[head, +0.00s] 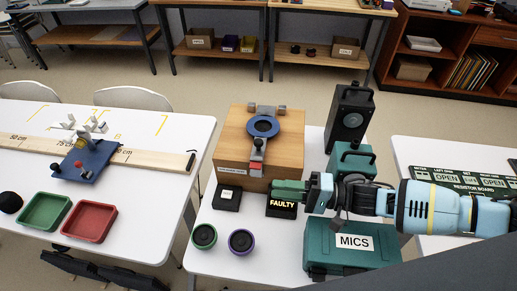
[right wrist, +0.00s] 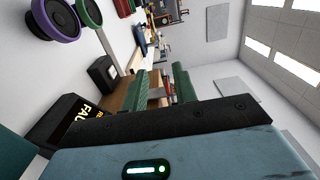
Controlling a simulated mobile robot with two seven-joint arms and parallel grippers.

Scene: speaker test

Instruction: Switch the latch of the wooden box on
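The wooden box (head: 230,137) stands on the middle white table. My left gripper is in neither view.
Green-ringed (head: 204,236) and purple-ringed (head: 241,241) speakers lie in front. A teal MICS case (head: 325,262) and a black speaker (head: 349,115) stand to the right.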

